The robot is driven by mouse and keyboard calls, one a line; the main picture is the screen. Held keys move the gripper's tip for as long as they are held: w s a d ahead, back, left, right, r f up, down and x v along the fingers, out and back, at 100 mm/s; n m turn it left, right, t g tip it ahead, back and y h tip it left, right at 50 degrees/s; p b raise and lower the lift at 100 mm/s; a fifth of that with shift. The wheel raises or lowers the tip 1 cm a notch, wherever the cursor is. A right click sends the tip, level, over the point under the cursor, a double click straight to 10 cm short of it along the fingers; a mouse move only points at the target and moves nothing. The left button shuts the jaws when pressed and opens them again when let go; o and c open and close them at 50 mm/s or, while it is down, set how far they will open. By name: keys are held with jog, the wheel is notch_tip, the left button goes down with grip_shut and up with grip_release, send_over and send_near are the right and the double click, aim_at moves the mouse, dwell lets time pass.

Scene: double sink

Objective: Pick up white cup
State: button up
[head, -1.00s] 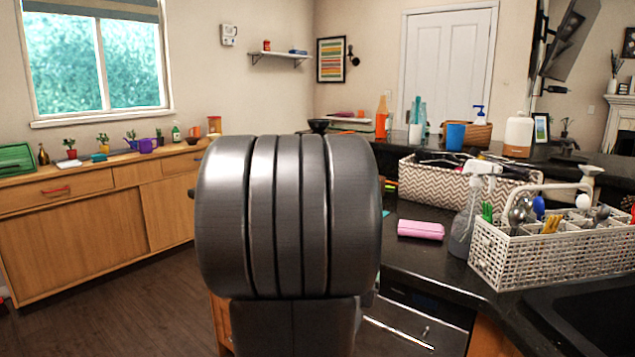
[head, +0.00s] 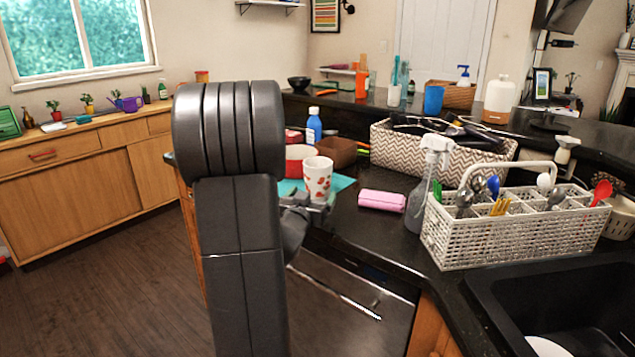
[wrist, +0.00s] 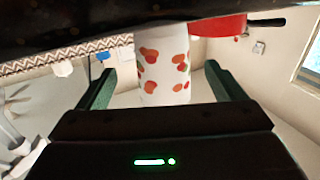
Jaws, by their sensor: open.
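The white cup (head: 318,181) with red and orange spots stands upright near the counter's left end in the head view. In the wrist view, which looks upside down, the cup (wrist: 164,88) fills the middle. My gripper (wrist: 161,69) is open, with one dark green finger on each side of the cup and a visible gap on both sides. I cannot tell how deep the cup sits between the fingers. In the head view part of my gripper (head: 303,203) shows just below and in front of the cup; my arm hides the rest.
A pink case (head: 382,200), spray bottle (head: 418,200) and white cutlery basket (head: 470,245) stand to the right. The sink (head: 560,300) is at lower right.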

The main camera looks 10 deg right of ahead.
aim_at(314, 189)
jog(key=shift+x, duration=2.7)
jog(key=shift+a+r, duration=0.1)
jog(key=c, duration=1.2)
